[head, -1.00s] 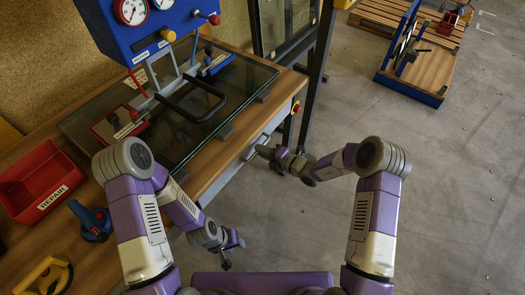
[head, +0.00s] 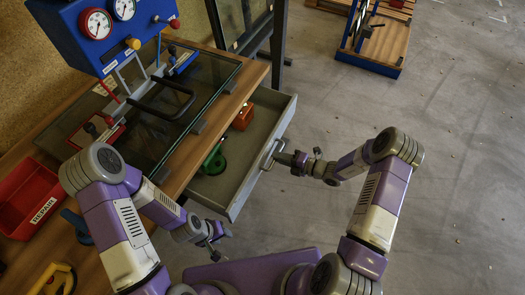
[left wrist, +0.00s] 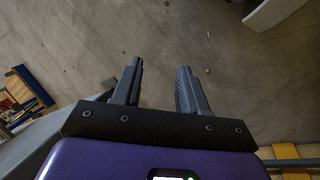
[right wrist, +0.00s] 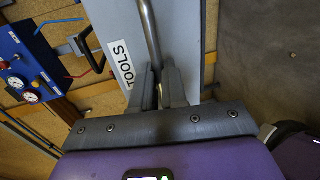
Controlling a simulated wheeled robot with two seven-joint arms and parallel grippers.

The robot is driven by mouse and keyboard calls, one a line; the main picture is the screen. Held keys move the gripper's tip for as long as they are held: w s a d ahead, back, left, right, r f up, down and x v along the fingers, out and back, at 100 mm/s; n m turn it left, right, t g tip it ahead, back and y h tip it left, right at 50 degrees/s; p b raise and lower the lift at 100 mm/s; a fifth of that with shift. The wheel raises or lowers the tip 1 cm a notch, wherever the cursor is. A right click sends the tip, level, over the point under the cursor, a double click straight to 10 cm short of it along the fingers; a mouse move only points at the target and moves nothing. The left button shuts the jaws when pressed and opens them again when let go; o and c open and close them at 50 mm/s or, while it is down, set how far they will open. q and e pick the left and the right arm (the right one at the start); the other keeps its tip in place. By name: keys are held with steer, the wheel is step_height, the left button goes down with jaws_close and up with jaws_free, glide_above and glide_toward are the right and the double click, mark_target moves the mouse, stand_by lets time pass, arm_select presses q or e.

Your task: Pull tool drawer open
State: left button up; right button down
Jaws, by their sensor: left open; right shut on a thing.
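The grey tool drawer (head: 232,200) stands well open under the wooden workbench in the head view. A green round item (head: 214,162) and an orange-red block (head: 243,117) lie inside it. My right gripper (head: 280,158) is shut on the drawer's bar handle (head: 270,153). In the right wrist view the fingers (right wrist: 158,88) close around the metal handle (right wrist: 150,35), beside the TOOLS label (right wrist: 121,62) on the drawer front. My left gripper (head: 215,243) is open and empty, left of the drawer's near corner; its fingers (left wrist: 160,85) show over bare floor in the left wrist view.
The workbench (head: 205,135) carries a glass sheet (head: 205,75) on supports, a blue gauge box (head: 95,35) and a red REPAIR bin (head: 25,200). A yellow-handled tool (head: 52,278) lies at lower left. A blue-edged pallet (head: 375,50) stands far off; the floor to the right is clear.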

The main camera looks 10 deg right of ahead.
steer(key=f+p+v, duration=0.1)
steer(key=v, duration=0.7)
steer(key=shift+d+f, duration=0.25)
steer(key=shift+f, duration=0.05)
steer(key=shift+s, duration=0.15)
steer(key=c, duration=1.2)
jaws_free()
steer(key=shift+o, duration=0.2)
steer(key=p+v, duration=0.1)
steer(key=v, duration=0.6)
steer(key=shift+s+d+p, duration=0.15)
steer(key=shift+d+p, duration=0.1)
steer(key=shift+p, duration=0.15)
